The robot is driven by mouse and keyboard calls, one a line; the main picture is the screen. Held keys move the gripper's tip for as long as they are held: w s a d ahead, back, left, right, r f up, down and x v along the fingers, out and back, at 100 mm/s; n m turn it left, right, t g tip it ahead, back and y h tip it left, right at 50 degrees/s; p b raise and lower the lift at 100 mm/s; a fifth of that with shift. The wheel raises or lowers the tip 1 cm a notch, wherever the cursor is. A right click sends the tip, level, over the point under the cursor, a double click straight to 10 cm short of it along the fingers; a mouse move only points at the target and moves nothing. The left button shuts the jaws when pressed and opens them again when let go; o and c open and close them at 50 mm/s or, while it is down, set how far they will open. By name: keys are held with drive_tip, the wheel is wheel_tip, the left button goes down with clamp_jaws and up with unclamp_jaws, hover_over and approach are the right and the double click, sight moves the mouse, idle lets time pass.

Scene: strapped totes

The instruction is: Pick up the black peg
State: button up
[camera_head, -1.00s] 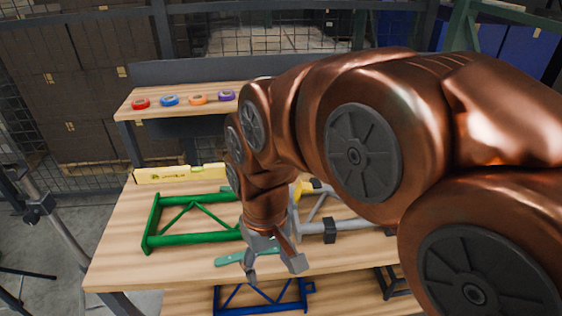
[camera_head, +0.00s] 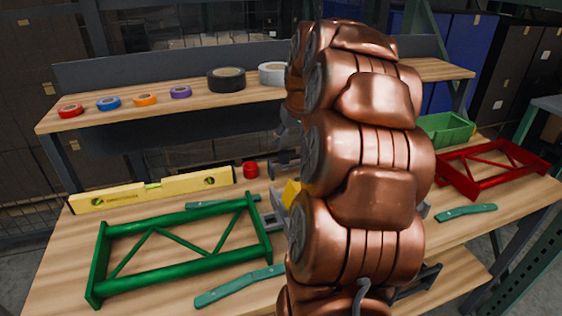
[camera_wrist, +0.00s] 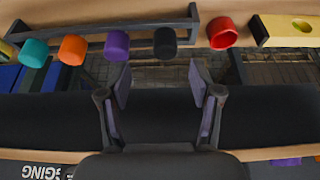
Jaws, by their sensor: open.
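The black peg (camera_wrist: 165,42) shows in the wrist view near the top middle, in a row on a dark rack (camera_wrist: 85,26). A purple peg (camera_wrist: 116,44) is on its left and a red round piece (camera_wrist: 222,32) on its right. My gripper (camera_wrist: 160,85) is open and empty, its two fingers spread below the black peg in the picture, apart from it. In the head view my arm hides most of the rack, and I cannot make out the black peg there. Only a small grey part of my gripper shows left of the arm.
An orange peg (camera_wrist: 73,49) and a teal peg (camera_wrist: 34,52) stand further along the row. A yellow level (camera_head: 150,190), a green frame (camera_head: 180,245) and a red frame (camera_head: 490,165) lie on the table. Tape rolls line the shelf (camera_head: 205,100) behind.

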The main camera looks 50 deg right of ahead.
sight(285, 152)
drive_tip(key=shift+w+f, duration=0.35)
drive_tip(key=shift+f, duration=0.25)
drive_tip(key=shift+w+f, duration=0.35)
drive_tip(key=shift+f, duration=0.2)
drive_tip(key=x, duration=0.4)
drive_tip(key=shift+w+d+f, duration=0.15)
drive_tip(key=shift+w+f, duration=0.05)
clamp_jaws()
drive_tip(key=shift+r, duration=0.1)
drive_tip(key=shift+r, duration=1.75)
drive_tip(key=s+a+r, duration=0.2)
drive_tip(key=s+a, duration=0.1)
drive_tip(key=a, duration=1.3)
drive_tip(key=shift+s+d+r+p, duration=0.1)
drive_tip(key=shift+r+p, duration=0.25)
drive_tip(key=shift+r, duration=0.8)
drive_tip(key=shift+s+d+r+p, duration=0.1)
drive_tip(key=shift+r+p, duration=0.2)
drive_tip(key=shift+r, duration=0.8)
